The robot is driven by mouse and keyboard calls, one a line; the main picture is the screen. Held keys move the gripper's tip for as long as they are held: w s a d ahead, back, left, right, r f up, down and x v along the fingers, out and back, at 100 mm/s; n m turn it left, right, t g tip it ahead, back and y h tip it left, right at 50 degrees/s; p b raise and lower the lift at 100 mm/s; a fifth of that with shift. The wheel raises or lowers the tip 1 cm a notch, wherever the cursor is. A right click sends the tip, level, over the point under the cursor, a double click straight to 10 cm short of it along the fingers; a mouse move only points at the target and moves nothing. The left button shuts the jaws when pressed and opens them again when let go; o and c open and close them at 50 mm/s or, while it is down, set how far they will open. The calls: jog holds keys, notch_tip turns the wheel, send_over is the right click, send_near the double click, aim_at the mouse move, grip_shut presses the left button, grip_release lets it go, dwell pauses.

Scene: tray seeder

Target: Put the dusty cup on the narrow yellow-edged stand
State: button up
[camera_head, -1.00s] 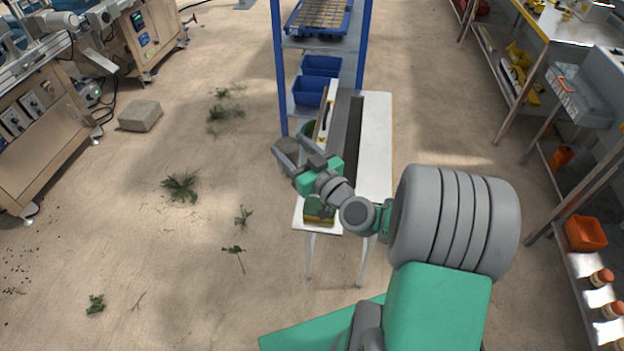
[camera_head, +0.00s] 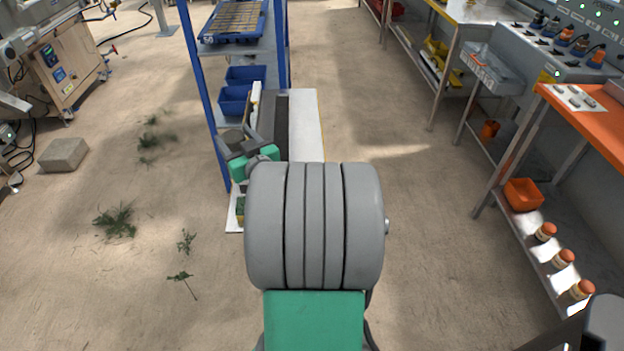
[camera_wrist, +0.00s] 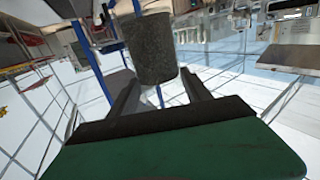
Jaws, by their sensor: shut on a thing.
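The dusty cup (camera_wrist: 150,52) is a dark grey, speckled cylinder held between my gripper's two fingers in the wrist view. In the head view the cup (camera_head: 232,137) is a small grey-brown shape at the end of my gripper (camera_head: 238,146), which is shut on it. The narrow stand (camera_head: 307,125) has a white top with a yellow right edge and a dark strip along it. My gripper and the cup are at the stand's left side as pictured, in front of the blue rack. My arm hides the stand's near part.
A blue-posted rack (camera_head: 205,95) with blue bins (camera_head: 236,98) stands behind the cup. An orange-topped bench (camera_head: 590,125) and a yellow-edged workbench (camera_head: 480,14) line the right. A grey block (camera_head: 63,155) and weeds (camera_head: 115,222) lie on the left floor. Open floor lies right of the stand.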

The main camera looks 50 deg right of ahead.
jog(key=s+d+f+m+g+h+b, duration=0.1)
jog(key=s+d+f+h+b, duration=0.15)
jog(key=d, duration=0.55)
jog(key=s+d+f+m+h+b, duration=0.1)
jog(key=s+d+f+m, duration=0.1)
jog(key=s+d, duration=0.35)
jog(key=d+f+b, duration=0.1)
jog(key=d+f, duration=0.3)
jog(key=d+f+b, duration=0.1)
jog(key=d+f, duration=0.2)
jog(key=f, duration=0.1)
jog(key=shift+s+d+f, duration=0.15)
jog(key=shift+d, duration=0.2)
jog(key=shift+f, duration=0.35)
jog(key=o, duration=1.5)
jog(key=shift+r, duration=0.1)
jog(key=shift+r, duration=0.2)
jog(key=v, duration=1.2)
jog(key=shift+b, duration=0.4)
